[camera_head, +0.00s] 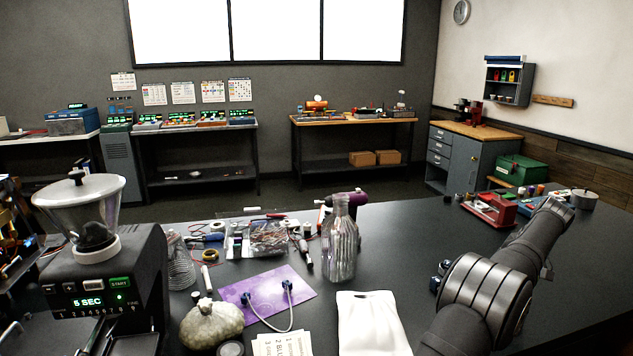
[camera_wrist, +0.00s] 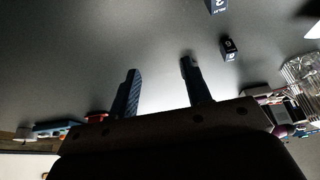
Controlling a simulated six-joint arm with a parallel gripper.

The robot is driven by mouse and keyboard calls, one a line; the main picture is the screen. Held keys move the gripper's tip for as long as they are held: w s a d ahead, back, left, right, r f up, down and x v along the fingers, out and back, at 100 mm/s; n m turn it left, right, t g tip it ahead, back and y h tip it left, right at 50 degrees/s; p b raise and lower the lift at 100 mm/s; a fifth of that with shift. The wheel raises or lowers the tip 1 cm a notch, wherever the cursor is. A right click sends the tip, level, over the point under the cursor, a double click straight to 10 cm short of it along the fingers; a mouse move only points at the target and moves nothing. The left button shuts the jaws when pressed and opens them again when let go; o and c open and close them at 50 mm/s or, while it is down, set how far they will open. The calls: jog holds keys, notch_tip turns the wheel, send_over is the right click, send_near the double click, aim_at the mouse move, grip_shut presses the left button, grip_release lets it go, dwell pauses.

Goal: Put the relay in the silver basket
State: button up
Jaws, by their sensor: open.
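Two small dark blocks with white lettering lie on the dark table. In the wrist view, one lettered block (camera_wrist: 229,48) is beyond and right of my fingers, and another lettered block (camera_wrist: 217,5) is cut by the top edge. The upper one seems to read as a relay; the print is too small to be sure. In the head view, small dark-blue blocks (camera_head: 443,267) sit just left of my arm, partly hidden by it. My gripper (camera_wrist: 160,66) is open and empty, with bare table between its fingers. I cannot clearly pick out the silver basket.
A red device (camera_head: 489,209) is at the right rear. The table's middle right is mostly clear.

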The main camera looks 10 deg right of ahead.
jog(key=w+f, duration=0.1)
jog(key=w, duration=0.1)
jog(key=w+f, duration=0.1)
jog(key=w, duration=0.1)
jog(key=w+f, duration=0.1)
jog(key=w, duration=0.1)
jog(key=shift+a+f, duration=0.4)
notch_tip(320, 180, down, 2)
jog(key=shift+w+f, duration=0.1)
jog(key=shift+w, duration=0.05)
jog(key=shift+f, duration=0.7)
jog(key=shift+r, duration=0.1)
jog(key=s+d+r+m, duration=0.1)
jog(key=s+r, duration=0.7)
jog(key=r, duration=0.2)
jog(key=shift+r+h, duration=0.15)
jog(key=shift+h, duration=0.15)
jog(key=shift+s, duration=0.2)
